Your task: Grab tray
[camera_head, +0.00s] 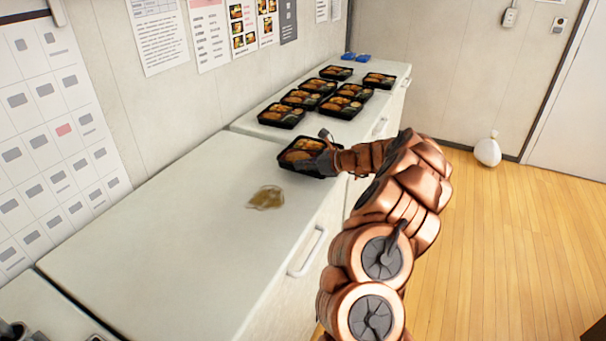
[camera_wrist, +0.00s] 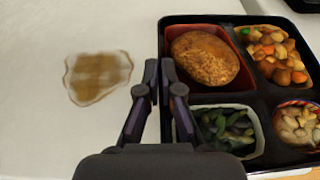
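A black bento tray (camera_head: 284,160) sits on the white counter, at the near end of the trays. In the wrist view, the tray (camera_wrist: 246,88) fills the right side, with a brown patty, diced vegetables, greens and a pale side dish in separate compartments. My gripper (camera_head: 316,165) is at the tray's near side, partly covering it in the head view. In the wrist view, my gripper (camera_wrist: 160,72) has its fingertips close together, one on each side of the tray's left rim, and looks shut on it. The tray looks level; whether it touches the counter is unclear.
A brown spill (camera_head: 266,198) lies on the counter (camera_head: 150,250) just in front of the tray. Several more filled bento trays (camera_head: 281,115) stand farther back, with small blue items (camera_head: 362,58) behind them. The near counter is otherwise clear. A wall runs along the left.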

